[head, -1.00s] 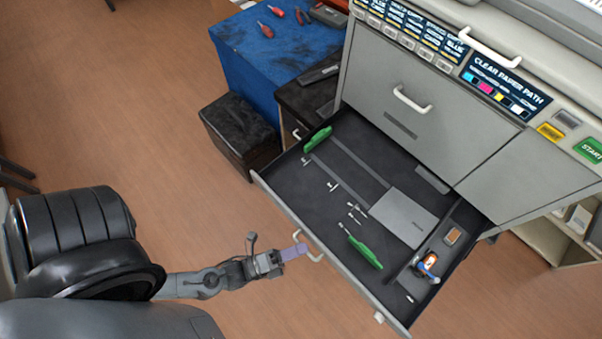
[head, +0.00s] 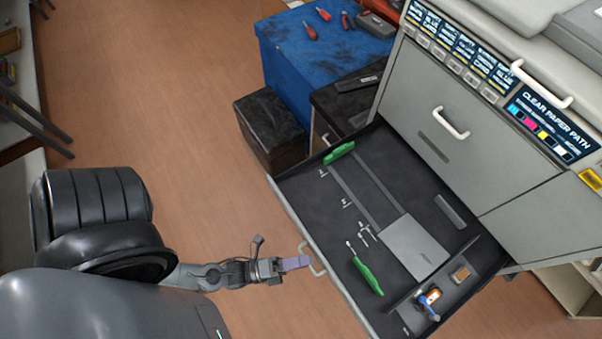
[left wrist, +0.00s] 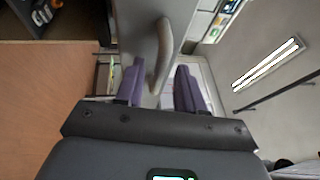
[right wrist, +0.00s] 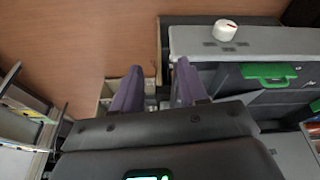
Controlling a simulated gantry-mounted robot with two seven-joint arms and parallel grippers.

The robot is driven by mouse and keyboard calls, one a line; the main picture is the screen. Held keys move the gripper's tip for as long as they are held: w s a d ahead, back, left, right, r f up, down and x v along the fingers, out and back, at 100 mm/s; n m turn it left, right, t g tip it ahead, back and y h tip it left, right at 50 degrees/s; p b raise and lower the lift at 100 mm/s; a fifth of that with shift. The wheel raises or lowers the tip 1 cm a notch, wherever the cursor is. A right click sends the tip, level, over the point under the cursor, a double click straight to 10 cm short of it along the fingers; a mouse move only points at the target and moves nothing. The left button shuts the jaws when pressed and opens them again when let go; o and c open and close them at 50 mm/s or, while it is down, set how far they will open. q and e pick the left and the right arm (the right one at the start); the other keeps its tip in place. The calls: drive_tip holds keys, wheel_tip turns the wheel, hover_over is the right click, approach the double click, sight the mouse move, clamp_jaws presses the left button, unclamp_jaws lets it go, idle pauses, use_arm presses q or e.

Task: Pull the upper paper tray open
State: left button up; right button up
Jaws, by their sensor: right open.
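The upper paper tray (head: 283,188) of the grey printer stands pulled well out in the head view, its dark inside showing. A pale bar handle (head: 312,260) is on its front. My left gripper (head: 306,262) is at this handle. In the left wrist view the handle (left wrist: 163,50) lies between the purple fingers of my left gripper (left wrist: 160,75), with visible gaps on both sides, so the gripper looks open around or just short of it. My right gripper (right wrist: 158,75) is open and empty in the right wrist view and is outside the head view.
In the tray are green guides (head: 367,277), a grey plate (head: 414,247) and a small orange-and-blue item (head: 428,299). A closed grey front (head: 400,85) is above. A blue cabinet (head: 290,80) and black box (head: 268,130) stand behind. A green handle (right wrist: 270,72) is near my right gripper.

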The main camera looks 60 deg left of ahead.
use_arm(q)
drive_tip(key=shift+s, duration=0.1)
drive_tip(key=v, duration=1)
drive_tip(key=shift+s+a, duration=0.2)
drive_tip(key=shift+s, duration=0.15)
